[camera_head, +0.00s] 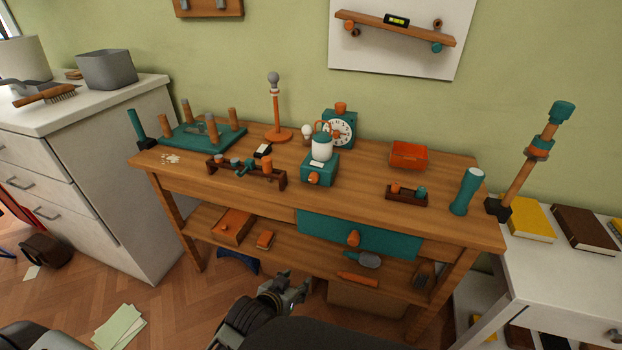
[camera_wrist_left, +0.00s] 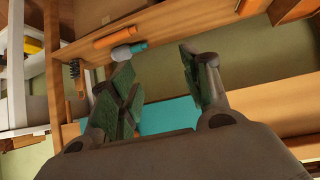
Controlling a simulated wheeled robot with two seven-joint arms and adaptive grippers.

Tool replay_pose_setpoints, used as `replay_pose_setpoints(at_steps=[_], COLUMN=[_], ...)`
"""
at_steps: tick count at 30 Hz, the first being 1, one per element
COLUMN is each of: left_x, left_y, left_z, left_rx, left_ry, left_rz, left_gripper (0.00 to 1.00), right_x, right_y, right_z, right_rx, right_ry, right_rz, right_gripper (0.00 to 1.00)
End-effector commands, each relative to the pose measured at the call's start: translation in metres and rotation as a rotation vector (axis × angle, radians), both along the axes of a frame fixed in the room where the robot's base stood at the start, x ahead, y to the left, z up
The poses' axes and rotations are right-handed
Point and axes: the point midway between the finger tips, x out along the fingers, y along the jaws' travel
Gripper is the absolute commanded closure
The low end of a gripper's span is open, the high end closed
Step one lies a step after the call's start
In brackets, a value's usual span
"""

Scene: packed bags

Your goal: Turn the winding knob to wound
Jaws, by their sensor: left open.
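I cannot tell which is the winding knob, and any markings are too small to read. My left gripper (camera_head: 291,288) is low in front of the bench, below and apart from both knobs. In the left wrist view its green-padded fingers (camera_wrist_left: 156,80) are spread with nothing between them. My right gripper is not in view.
A teal drawer (camera_head: 360,236) with an orange knob is under the benchtop. The lower shelf holds an orange box (camera_head: 232,226) and several tools. A peg rack (camera_head: 246,171) and an orange bin (camera_head: 408,155) stand on top. White cabinets flank the bench.

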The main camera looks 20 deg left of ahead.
Motion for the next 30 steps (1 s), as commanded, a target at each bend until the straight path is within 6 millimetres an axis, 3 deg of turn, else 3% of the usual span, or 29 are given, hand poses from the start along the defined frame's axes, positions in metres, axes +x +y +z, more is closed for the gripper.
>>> replay_pose_setpoints(at_steps=[9,15,21,30], left_x=[0.046,0.060,0.063,0.063], left_y=[0.020,0.022,0.017,0.014], left_z=[0.106,0.168,0.202,0.212], left_rx=[0.012,-0.041,-0.111,-0.135], left_ry=[-0.318,-0.528,-0.649,-0.683], left_rz=[0.110,0.144,0.141,0.135], left_gripper=[0.53,0.53,0.53,0.53], right_x=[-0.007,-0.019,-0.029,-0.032], right_y=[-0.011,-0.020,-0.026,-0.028], right_z=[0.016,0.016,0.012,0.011], right_rx=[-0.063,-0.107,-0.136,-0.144], right_ry=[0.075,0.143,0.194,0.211], right_rz=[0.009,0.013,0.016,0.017], right_gripper=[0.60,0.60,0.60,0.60])
